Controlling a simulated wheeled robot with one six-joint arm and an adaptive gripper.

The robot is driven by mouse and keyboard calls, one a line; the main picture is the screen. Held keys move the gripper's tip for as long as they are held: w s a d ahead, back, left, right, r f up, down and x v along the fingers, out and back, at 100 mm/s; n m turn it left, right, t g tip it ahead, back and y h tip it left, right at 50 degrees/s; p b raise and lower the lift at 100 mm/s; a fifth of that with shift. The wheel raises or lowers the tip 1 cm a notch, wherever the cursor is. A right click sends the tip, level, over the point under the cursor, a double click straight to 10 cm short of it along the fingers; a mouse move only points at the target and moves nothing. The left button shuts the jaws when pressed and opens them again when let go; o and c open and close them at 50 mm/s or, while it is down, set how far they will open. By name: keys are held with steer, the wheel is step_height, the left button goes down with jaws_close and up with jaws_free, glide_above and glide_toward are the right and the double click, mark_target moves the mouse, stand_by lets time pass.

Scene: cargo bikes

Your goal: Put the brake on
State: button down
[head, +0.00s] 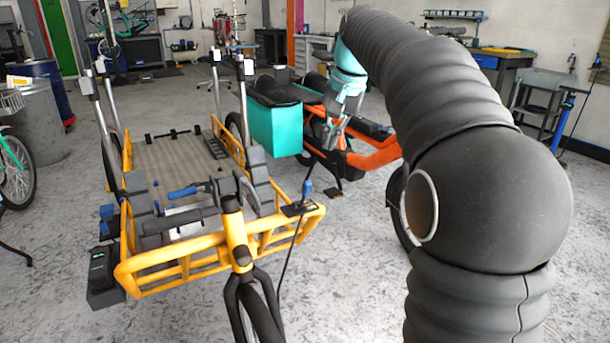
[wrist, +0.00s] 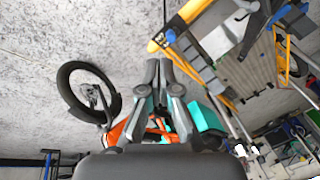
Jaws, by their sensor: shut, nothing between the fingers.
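A yellow-framed cargo bike (head: 140,272) stands at left centre in the head view. A small lever with a blue grip (head: 307,187) rises from a black plate (head: 297,209) at the right corner of its front rail; I take it for the brake. The blue grip (wrist: 171,37) and the yellow corner also show at the top of the wrist view. My gripper (head: 328,140) is shut and empty, pointing down. In the head view it appears above and slightly right of the lever, apart from it. In the wrist view the fingertips (wrist: 158,64) lie just below the blue grip.
An orange cargo bike (head: 368,158) with a teal box (head: 275,128) stands behind, close to my gripper. The yellow bike's handlebar has a blue grip (head: 183,192). Upright posts (head: 108,120) rise from the cargo bed. A blue barrel (head: 48,88) stands far left. Floor between the bikes is clear.

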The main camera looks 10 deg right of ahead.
steer(key=w+d+f, duration=0.1)
steer(key=w, duration=0.4)
steer(key=w+d+f+m+g+y, duration=0.1)
steer(key=w+f, duration=0.1)
steer(key=w, duration=0.4)
steer(key=shift+d+f, duration=0.25)
steer(key=shift+d, duration=0.15)
steer(key=s+a+f+b, duration=0.1)
steer(key=a+f+b, duration=0.3)
steer(key=f, duration=0.6)
steer(key=shift+s+a+f+b, duration=0.25)
steer(key=shift+s+a+b, duration=0.15)
steer(key=shift+b, duration=0.75)
steer(key=shift+d, duration=0.1)
